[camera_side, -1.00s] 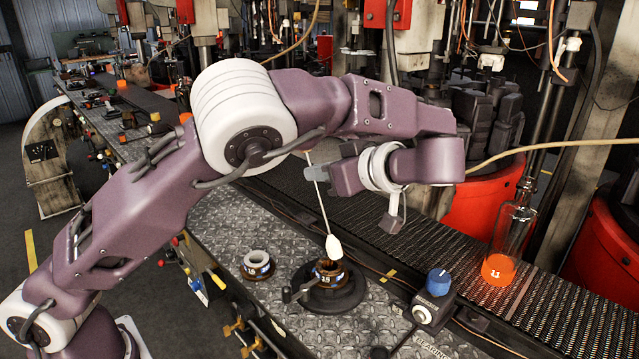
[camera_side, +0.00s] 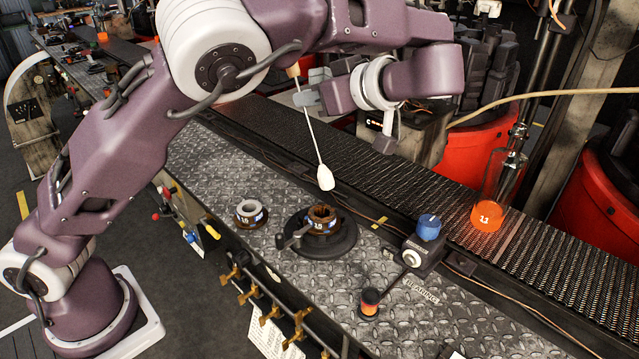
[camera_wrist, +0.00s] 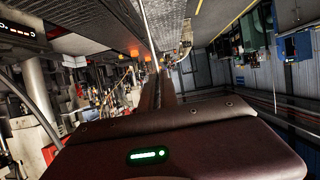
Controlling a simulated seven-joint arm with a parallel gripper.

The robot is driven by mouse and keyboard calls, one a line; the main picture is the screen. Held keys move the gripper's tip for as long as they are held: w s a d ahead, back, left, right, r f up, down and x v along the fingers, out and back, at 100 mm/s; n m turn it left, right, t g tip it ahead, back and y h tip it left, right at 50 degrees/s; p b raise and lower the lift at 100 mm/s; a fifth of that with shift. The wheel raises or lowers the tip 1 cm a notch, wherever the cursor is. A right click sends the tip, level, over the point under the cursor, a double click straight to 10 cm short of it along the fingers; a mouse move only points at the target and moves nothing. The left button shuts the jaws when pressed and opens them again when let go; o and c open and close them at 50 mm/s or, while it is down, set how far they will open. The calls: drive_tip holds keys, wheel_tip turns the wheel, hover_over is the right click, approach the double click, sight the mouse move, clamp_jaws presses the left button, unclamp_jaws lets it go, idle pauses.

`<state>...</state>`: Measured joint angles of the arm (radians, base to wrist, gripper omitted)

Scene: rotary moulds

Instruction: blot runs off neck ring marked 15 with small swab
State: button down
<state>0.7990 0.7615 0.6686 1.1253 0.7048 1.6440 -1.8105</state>
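My gripper (camera_side: 308,98) is shut on the thin pale shaft of the small swab (camera_side: 325,178). The swab hangs steeply, its white tip down, above the neck ring marked 15 (camera_side: 323,224). A small gap shows between tip and ring in the side view. This ring looks brown and dark on top and sits on a black round base with a handle at its left. A second, paler neck ring (camera_side: 248,209) stands to its left; its label is small and seems to read 10. In the wrist view the swab's shaft (camera_wrist: 149,28) runs up from the fingers; the tip is hidden there.
A clear bottle with a glowing orange bottom (camera_side: 488,216) stands on the conveyor (camera_side: 400,186) behind. The metal plate's front right is mostly clear.

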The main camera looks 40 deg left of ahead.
sight(312, 133)
idle(0.3)
drive_tip(key=shift+d+f+y, duration=0.4)
drive_tip(key=shift+d+f, duration=0.15)
drive_tip(key=shift+f, duration=0.3)
drive_tip(key=shift+d+f+y, duration=0.4)
drive_tip(key=shift+d+f, duration=0.1)
drive_tip(key=shift+f, duration=0.35)
drive_tip(key=shift+d+f+y, duration=0.4)
drive_tip(key=shift+d+f, duration=0.15)
drive_tip(key=shift+f, duration=0.95)
drive_tip(key=shift+a+r, duration=0.15)
drive_tip(key=shift+a, duration=0.85)
drive_tip(key=shift+d+f, duration=0.2)
drive_tip(key=shift+d, duration=0.8)
drive_tip(key=shift+a+r, duration=0.1)
drive_tip(key=shift+a, duration=0.9)
drive_tip(key=shift+d+f, duration=0.2)
drive_tip(key=shift+d, duration=0.85)
